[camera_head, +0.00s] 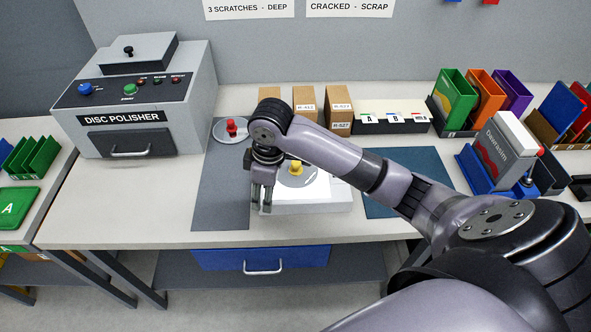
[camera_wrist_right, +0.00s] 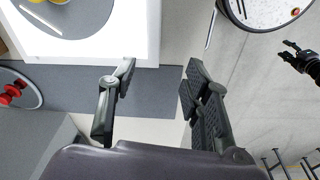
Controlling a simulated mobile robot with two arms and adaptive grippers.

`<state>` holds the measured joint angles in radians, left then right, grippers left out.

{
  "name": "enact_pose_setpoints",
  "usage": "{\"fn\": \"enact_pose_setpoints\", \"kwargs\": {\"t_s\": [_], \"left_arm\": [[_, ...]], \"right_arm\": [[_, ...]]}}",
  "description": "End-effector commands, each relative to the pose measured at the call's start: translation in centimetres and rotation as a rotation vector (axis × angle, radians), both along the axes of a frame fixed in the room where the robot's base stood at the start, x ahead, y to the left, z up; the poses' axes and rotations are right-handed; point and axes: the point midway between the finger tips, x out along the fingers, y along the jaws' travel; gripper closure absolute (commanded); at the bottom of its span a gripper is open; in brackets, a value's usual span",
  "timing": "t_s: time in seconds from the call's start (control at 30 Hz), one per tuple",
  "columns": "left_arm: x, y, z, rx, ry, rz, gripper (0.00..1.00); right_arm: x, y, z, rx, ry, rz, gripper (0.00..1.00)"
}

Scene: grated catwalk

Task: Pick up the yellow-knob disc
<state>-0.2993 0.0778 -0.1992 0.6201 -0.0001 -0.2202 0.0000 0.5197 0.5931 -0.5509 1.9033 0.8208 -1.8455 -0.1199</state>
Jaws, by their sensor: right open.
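The yellow-knob disc (camera_head: 290,181) is a grey disc with a yellow knob, lying on top of a white box (camera_head: 310,205) at the table's front middle. Part of the disc also shows at the top left of the right wrist view (camera_wrist_right: 72,20). My right gripper (camera_head: 262,205) points down just left of the disc, beside the white box. Its fingers (camera_wrist_right: 160,72) are open and apart, with nothing between them. A dark gripper shape (camera_wrist_right: 300,62), apparently my left one, shows small at the right edge of the wrist view; its opening is unclear.
A red-knob disc (camera_head: 231,130) lies behind my right gripper, near the disc polisher (camera_head: 140,95). Brown boxes (camera_head: 305,95) and a black tray of labelled cards (camera_head: 390,123) stand at the back. A blue holder (camera_head: 480,170) stands right. The grey mat (camera_head: 218,195) has clear room.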

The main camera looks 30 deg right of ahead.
Motion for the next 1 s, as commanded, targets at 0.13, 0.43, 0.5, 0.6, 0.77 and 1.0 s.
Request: {"fn": "enact_pose_setpoints", "kwargs": {"t_s": [0.13, 0.43, 0.5, 0.6, 0.77, 1.0], "left_arm": [[0.0, -0.4, 0.0, -0.004, 0.0, 0.002, 0.6], [0.0, -0.2, 0.0, -0.003, 0.001, 0.001, 0.6], [0.0, -0.1, 0.0, -0.002, 0.0, 0.0, 0.6], [0.0, 0.0, 0.3, 0.0, 0.0, -0.001, 0.6], [0.0, 0.2, 1.1, 0.002, 0.001, -0.002, 0.6], [0.0, 0.2, 2.2, 0.002, 0.001, -0.002, 0.6]], "right_arm": [[3.6, -5.1, 6.0, -0.07, 0.037, -0.005, 0.56], [5.4, -11.1, 14.4, -0.086, 0.099, -0.056, 0.56], [5.4, -11.5, 15.0, -0.082, 0.105, -0.06, 0.56], [5.3, -11.7, 14.4, -0.082, 0.11, -0.062, 0.56], [5.2, -11.7, 11.3, -0.082, 0.112, -0.06, 0.56], [5.2, -11.6, 6.2, -0.081, 0.109, -0.061, 0.56]]}}
